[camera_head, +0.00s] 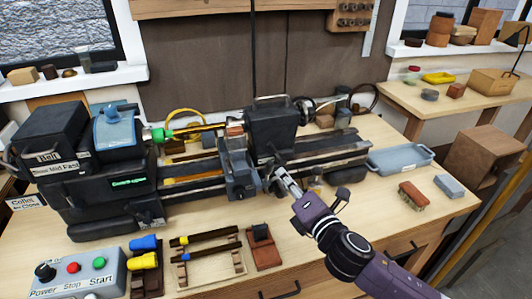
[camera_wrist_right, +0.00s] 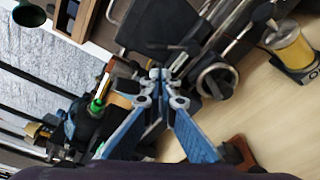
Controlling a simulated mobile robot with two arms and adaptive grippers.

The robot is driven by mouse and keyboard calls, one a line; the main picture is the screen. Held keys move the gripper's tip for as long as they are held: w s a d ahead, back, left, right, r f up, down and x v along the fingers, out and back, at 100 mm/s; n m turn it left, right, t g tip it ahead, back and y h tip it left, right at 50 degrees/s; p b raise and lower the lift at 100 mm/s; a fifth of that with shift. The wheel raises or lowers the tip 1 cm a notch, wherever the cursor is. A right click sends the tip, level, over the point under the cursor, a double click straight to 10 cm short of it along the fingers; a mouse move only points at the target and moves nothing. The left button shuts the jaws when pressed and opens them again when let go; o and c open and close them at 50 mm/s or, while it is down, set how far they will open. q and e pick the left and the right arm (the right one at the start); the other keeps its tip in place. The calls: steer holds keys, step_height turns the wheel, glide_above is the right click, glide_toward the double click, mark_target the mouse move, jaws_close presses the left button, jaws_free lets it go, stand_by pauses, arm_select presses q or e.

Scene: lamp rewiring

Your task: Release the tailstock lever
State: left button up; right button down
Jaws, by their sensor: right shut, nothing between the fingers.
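The lathe's black tailstock (camera_head: 272,130) stands at the right part of the lathe bed. A thin grey lever-like handle (camera_head: 271,97) lies across its top, roughly level. My right gripper (camera_head: 280,174) is in front of and below the tailstock, beside the carriage, its fingers shut and empty. In the right wrist view the closed fingertips (camera_wrist_right: 158,74) point toward the dark tailstock body (camera_wrist_right: 158,25). A short dark rod (camera_wrist_right: 166,46) shows just beyond them; I cannot tell whether it is the lever or whether the tips touch it. My left gripper is out of view.
A handwheel (camera_wrist_right: 215,80) is close beside the fingertips in the right wrist view. On the bench are a control box (camera_head: 75,275), a tool rack (camera_head: 208,257), a blue-grey tray (camera_head: 400,158) and a brush (camera_head: 413,195).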

mark_target(272, 151)
steer(key=p+x, duration=0.2)
steer(key=x, duration=0.7)
steer(key=shift+w+a, duration=0.15)
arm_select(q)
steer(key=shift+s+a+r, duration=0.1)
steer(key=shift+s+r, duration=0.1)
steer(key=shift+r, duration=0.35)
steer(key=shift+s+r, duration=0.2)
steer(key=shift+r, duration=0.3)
